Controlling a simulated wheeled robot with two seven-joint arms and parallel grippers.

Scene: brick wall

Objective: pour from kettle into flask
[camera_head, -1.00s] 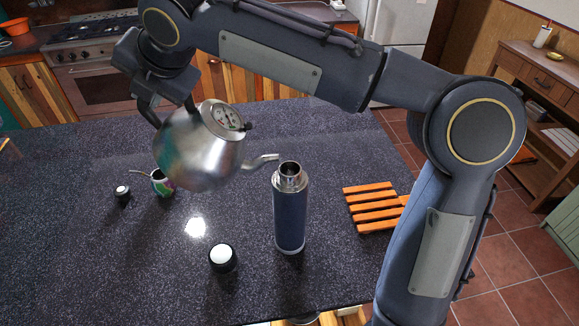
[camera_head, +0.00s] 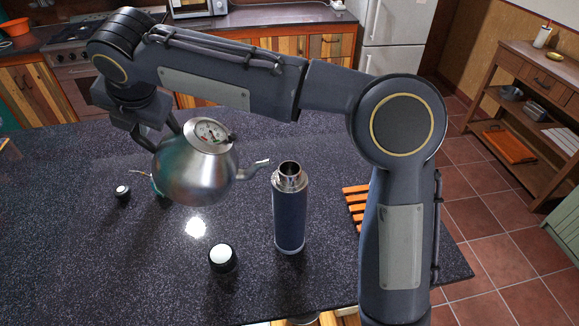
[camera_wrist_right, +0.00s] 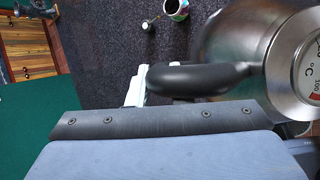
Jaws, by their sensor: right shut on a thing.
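A steel kettle (camera_head: 197,175) with a dial on its lid hangs in the air above the dark counter, roughly level. Its spout points right, and the tip is up and left of the flask's mouth, apart from it. My right gripper (camera_head: 160,132) is shut on the kettle's handle, on the kettle's left; the black handle (camera_wrist_right: 200,78) and the kettle body (camera_wrist_right: 250,45) fill the right wrist view. The blue flask (camera_head: 290,215) stands upright and open on the counter. No liquid stream shows. My left gripper is not in view.
A black cap with a white top (camera_head: 222,257) lies left of the flask. A small dark item (camera_head: 122,192) and a mate cup (camera_wrist_right: 176,8) stand farther left. An orange slatted trivet (camera_head: 354,205) is partly behind my right arm. The counter's front left is clear.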

